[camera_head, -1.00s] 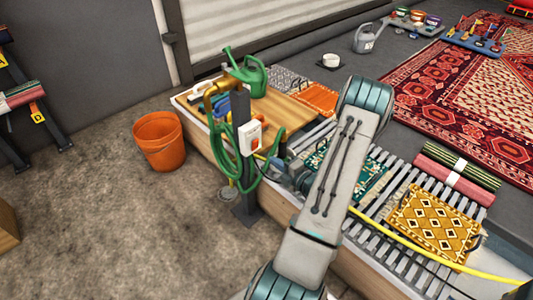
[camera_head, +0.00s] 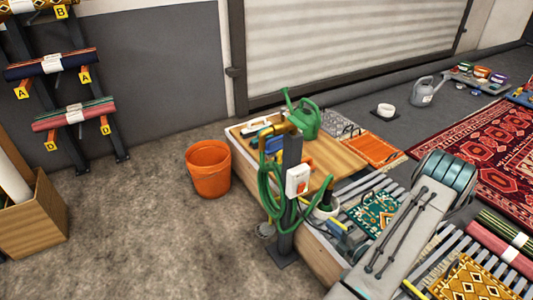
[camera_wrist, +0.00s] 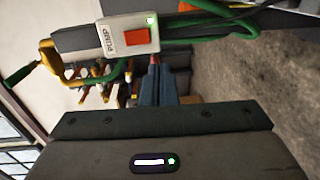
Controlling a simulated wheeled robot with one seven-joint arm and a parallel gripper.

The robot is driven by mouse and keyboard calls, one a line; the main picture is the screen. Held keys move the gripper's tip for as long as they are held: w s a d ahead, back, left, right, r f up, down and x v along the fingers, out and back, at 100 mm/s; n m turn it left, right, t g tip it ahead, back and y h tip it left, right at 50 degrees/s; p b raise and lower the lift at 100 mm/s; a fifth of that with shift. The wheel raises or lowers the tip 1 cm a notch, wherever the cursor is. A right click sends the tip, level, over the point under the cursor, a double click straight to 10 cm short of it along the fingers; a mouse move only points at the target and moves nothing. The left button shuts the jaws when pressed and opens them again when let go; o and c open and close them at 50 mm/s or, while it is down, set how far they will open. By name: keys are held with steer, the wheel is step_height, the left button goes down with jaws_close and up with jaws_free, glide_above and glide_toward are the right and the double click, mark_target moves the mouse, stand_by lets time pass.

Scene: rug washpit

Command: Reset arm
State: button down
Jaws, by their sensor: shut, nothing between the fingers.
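My arm (camera_head: 415,225) reaches across the lower right of the head view, over the slatted grate. In the wrist view, my gripper (camera_wrist: 155,68) has its dark fingers together and empty, pointing away from the palm. A white pump switch box with a red rocker (camera_wrist: 137,37) and a lit green lamp shows beyond the fingertips. In the head view this switch box (camera_head: 298,180) is on a dark post with a brass tap and a coiled green hose (camera_head: 268,190). My gripper cannot be made out clearly in the head view.
An orange bucket (camera_head: 208,170) stands on the floor left of the wooden bench (camera_head: 335,160). A green watering can (camera_head: 305,118) is on the bench. A rug rack (camera_head: 75,110) and a cardboard box (camera_head: 38,222) are at the left. The floor between is clear.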

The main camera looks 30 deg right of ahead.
steer(key=w+a+r+n+g+y+p, duration=0.2)
steer(key=a+r+n+g+y+p, duration=0.25)
steer(key=a+r+n, duration=0.45)
steer(key=w+a+r+n+g+y+p, duration=0.35)
steer(key=a+r+n+y, duration=0.25)
steer(key=a+r+n, duration=0.4)
steer(key=s+a+r+n+g+h+p, duration=0.1)
steer(key=s+a+r+n+g+p, duration=0.25)
steer(key=r+n, duration=0.4)
steer(key=s+a+r+n+g+h+p, duration=0.2)
steer(key=s+a+r+n+g+p, duration=0.1)
steer(key=a+r+n+g+p, duration=0.4)
steer(key=s+r+n+t+h+p, duration=0.2)
steer(key=s+r+n+h+p, duration=0.1)
steer(key=r+n, duration=0.6)
steer(key=s+a+r+n+t+h+p, duration=0.1)
steer(key=s+r+n+t+h+p, duration=0.1)
steer(key=r+n+h+p, duration=0.4)
step_height(320, 180, up, 6)
steer(key=n, duration=0.4)
steer(key=shift+s+p, duration=0.35)
steer(key=shift+s, duration=0.05)
